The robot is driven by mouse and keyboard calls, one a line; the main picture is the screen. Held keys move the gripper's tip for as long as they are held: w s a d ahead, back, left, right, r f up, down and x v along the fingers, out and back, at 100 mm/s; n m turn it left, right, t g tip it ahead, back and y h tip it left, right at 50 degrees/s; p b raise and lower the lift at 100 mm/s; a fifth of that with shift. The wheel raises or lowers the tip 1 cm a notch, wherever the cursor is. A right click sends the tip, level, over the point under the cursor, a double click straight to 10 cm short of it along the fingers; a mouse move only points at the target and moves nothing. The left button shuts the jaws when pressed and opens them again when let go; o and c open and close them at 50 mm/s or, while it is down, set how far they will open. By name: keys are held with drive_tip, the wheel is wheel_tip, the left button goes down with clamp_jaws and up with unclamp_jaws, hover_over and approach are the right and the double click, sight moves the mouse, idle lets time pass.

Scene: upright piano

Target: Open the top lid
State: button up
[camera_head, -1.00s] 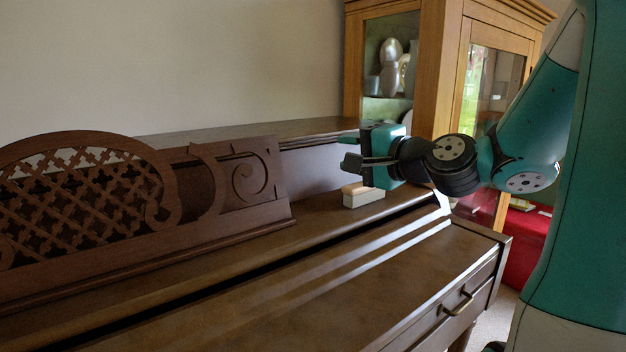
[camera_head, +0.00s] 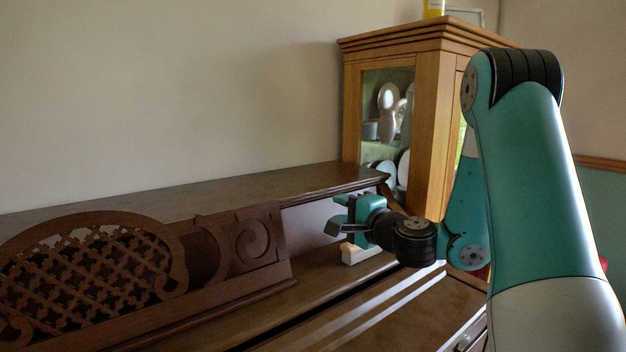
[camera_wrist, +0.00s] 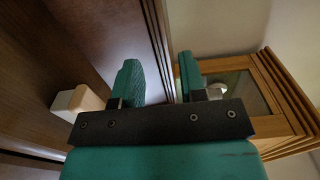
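The top lid (camera_head: 220,192) is a long dark brown panel lying flat and shut along the top of the piano, against the wall. My gripper (camera_head: 336,214) is open and empty, just below and in front of the lid's front edge near its right end. In the wrist view my gripper (camera_wrist: 160,82) shows two green fingers set apart. The moulded lid edge (camera_wrist: 157,30) shows beyond the gap between them. I cannot tell whether a finger touches the lid.
A wood-and-white block (camera_head: 362,252) sits on the piano ledge just below my gripper; it also shows in the wrist view (camera_wrist: 78,102). The carved music stand (camera_head: 90,265) is to the left. A glass-fronted wooden cabinet (camera_head: 428,95) stands behind the right end.

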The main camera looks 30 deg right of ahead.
sight(309, 194)
drive_tip(key=w+p, duration=0.1)
drive_tip(key=w, duration=0.2)
drive_tip(key=w+p, duration=0.2)
drive_tip(key=w, duration=0.1)
drive_tip(key=w+p, duration=0.2)
drive_tip(key=w, duration=0.1)
drive_tip(key=shift+w+a+r, duration=0.15)
drive_tip(key=shift+w+a, duration=0.1)
drive_tip(key=shift+w, duration=0.15)
drive_tip(key=shift+w+f, duration=0.2)
drive_tip(key=shift+w, duration=0.25)
drive_tip(key=c, duration=0.7)
drive_tip(key=shift+r+p, duration=0.15)
drive_tip(key=shift+p, duration=0.15)
clamp_jaws()
